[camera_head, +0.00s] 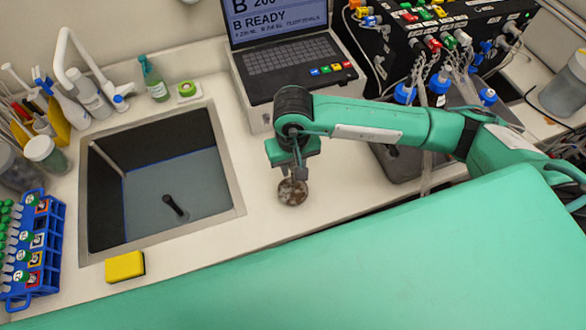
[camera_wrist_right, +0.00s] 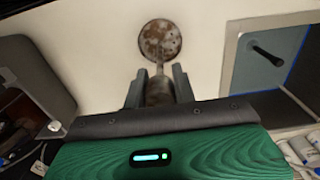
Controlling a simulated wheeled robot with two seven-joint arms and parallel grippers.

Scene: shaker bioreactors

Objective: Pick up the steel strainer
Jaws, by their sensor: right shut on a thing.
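The steel strainer (camera_head: 292,192) is a small round, brown-mottled metal disc with a short handle. It is over the white counter, to the right of the sink. In the right wrist view the strainer's round head (camera_wrist_right: 160,40) is beyond the fingertips and its handle runs back between the fingers. My right gripper (camera_head: 293,172) points down and is shut on the handle; it also shows in the right wrist view (camera_wrist_right: 158,82). I cannot tell whether the strainer touches the counter. My left gripper is not in view.
The sink (camera_head: 165,180) with a dark plug is to the left. A yellow sponge (camera_head: 125,266) lies by its front edge. A blue tube rack (camera_head: 40,245) stands at far left. A laptop (camera_head: 290,60) and tubed equipment (camera_head: 440,40) stand behind. Counter between sink and strainer is clear.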

